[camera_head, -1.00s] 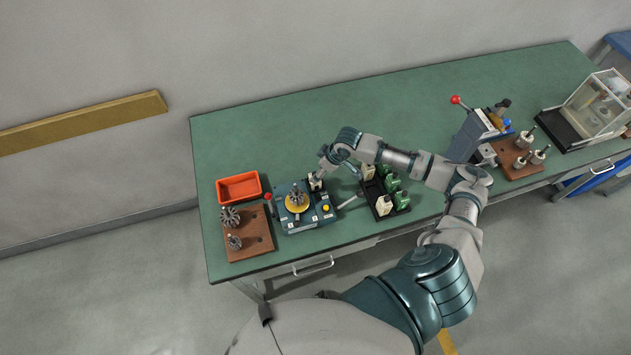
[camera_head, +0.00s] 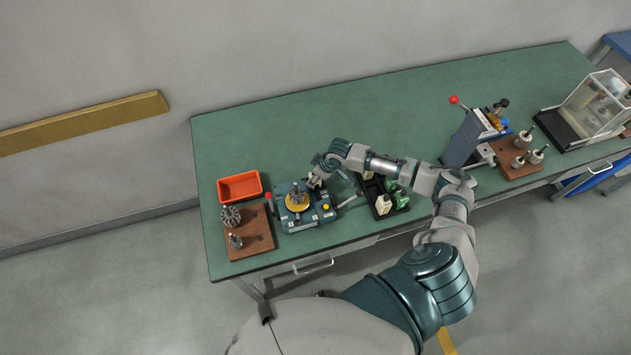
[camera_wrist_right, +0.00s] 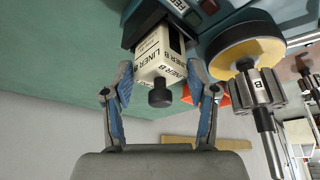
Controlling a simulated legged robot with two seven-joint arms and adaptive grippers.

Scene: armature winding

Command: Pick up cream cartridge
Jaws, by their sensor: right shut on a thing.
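A cream cartridge (camera_wrist_right: 158,58) marked LINER B sits at a dark holder of the blue machine (camera_head: 293,219), its dark knob facing the right wrist camera. My right gripper (camera_wrist_right: 160,80) is shut on it, one blue-padded finger on each side. In the head view my right gripper (camera_head: 316,178) is at the back right corner of the machine, and it mostly hides this cartridge. Another cream cartridge (camera_head: 383,205) stands in the black rack (camera_head: 373,198) with green ones (camera_head: 401,199). My left gripper is not in view.
A rotor stands on the machine's yellow disc (camera_head: 297,203). An orange bin (camera_head: 240,187) and a brown board (camera_head: 260,237) with rotors are at left. A press (camera_head: 464,140) and a clear-sided case (camera_head: 595,105) are at right. The table's back (camera_head: 310,120) is clear.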

